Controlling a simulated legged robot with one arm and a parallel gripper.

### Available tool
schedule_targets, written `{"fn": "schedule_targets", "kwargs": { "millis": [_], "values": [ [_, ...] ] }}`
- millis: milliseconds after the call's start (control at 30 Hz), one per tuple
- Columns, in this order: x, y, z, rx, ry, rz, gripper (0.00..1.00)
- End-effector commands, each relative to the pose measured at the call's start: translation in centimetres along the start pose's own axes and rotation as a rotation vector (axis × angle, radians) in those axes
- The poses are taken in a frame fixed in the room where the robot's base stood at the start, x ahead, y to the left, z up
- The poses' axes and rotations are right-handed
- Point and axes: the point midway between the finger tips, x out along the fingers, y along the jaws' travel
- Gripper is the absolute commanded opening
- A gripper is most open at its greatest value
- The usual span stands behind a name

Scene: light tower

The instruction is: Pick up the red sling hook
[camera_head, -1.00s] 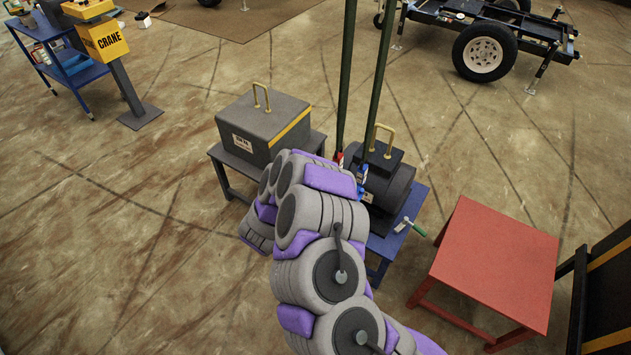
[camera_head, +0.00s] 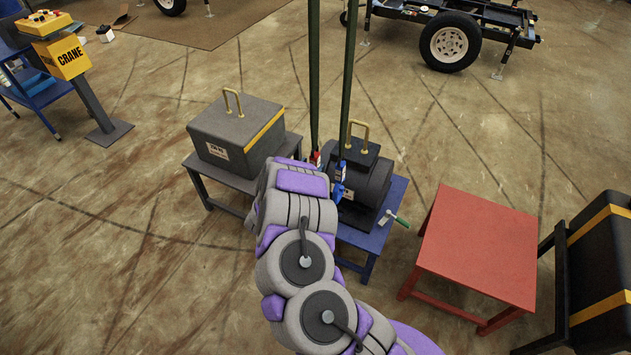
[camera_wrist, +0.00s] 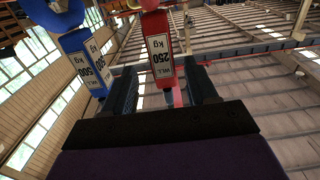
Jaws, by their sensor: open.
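The red sling hook (camera_wrist: 158,50) carries a white tag reading WLL 250 kg in the wrist view. My gripper (camera_wrist: 161,84) is open, with a dark finger on each side of the red hook's lower part. I cannot tell whether either finger touches it. A blue sling hook (camera_wrist: 84,62) tagged 500 kg hangs just left of the left finger. In the head view the red hook (camera_head: 315,158) shows as a small patch above my arm's end, at the foot of the dark green slings. The blue hook (camera_head: 339,180) is just right of it. My fingers are hidden there.
A grey box (camera_head: 238,137) with a brass handle stands on a dark table at left. A black motor-like load (camera_head: 362,180) with a brass handle sits on a blue table (camera_head: 372,240). A red table (camera_head: 480,245) at right is empty. A yellow crane control stands far left.

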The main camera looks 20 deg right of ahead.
Motion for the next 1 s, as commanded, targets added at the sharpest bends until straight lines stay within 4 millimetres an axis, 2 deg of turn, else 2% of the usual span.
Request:
{"fn": "schedule_targets", "kwargs": {
  "millis": [267, 600, 833, 1000],
  "values": [
    [1.6, 0.0, -0.1, 0.002, 0.002, 0.002, 0.57],
    [5.9, -0.2, -0.1, 0.003, 0.001, 0.001, 0.57],
    [6.0, -0.3, -0.2, 0.001, 0.000, -0.001, 0.57],
    [6.0, -0.3, -0.2, 0.001, 0.000, -0.001, 0.42]
  ]
}}
